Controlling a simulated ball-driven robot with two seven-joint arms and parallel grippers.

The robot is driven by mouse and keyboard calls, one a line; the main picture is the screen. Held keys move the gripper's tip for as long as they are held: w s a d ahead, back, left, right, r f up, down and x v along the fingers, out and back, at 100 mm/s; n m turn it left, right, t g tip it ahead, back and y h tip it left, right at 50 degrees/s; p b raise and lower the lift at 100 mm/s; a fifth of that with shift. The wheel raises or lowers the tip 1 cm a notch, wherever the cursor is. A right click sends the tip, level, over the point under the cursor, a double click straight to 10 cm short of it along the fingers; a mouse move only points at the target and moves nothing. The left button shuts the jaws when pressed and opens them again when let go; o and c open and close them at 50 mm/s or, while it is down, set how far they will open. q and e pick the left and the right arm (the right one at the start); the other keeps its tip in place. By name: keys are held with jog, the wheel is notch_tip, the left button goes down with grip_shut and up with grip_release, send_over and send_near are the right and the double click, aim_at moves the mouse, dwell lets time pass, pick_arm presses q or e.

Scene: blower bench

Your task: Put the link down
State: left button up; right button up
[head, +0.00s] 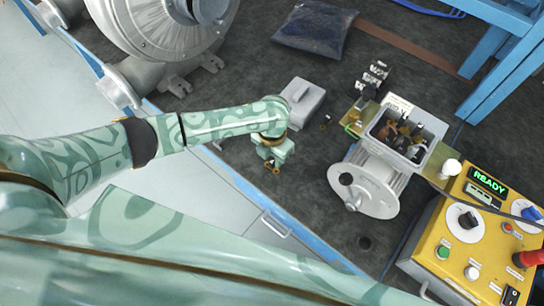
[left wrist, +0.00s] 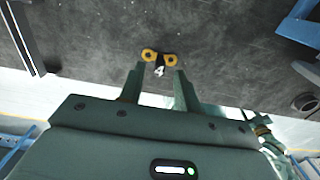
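The link (left wrist: 160,57) is a small brass-coloured piece with two round eyes and a dark middle marked with a white 4. It shows just past the fingertips of my left gripper (left wrist: 160,72) in the left wrist view. The fingers stand apart on either side of the dark middle, with gaps visible. In the head view, the link (head: 271,167) is right below my left gripper (head: 273,156), over the dark mat. Whether it rests on the mat is hard to tell. My right gripper is not in view.
A motor with an open terminal box (head: 408,135) stands to the right. A yellow control box (head: 470,245) reads READY. A grey block (head: 302,103) lies behind my gripper, and a large blower (head: 165,30) is at upper left. The mat (head: 300,190) around the link is clear.

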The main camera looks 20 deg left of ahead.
aim_at(272, 161)
pick_arm(q)
notch_tip(272, 161, up, 11)
jog(key=p, duration=0.3)
jog(key=shift+p, duration=0.3)
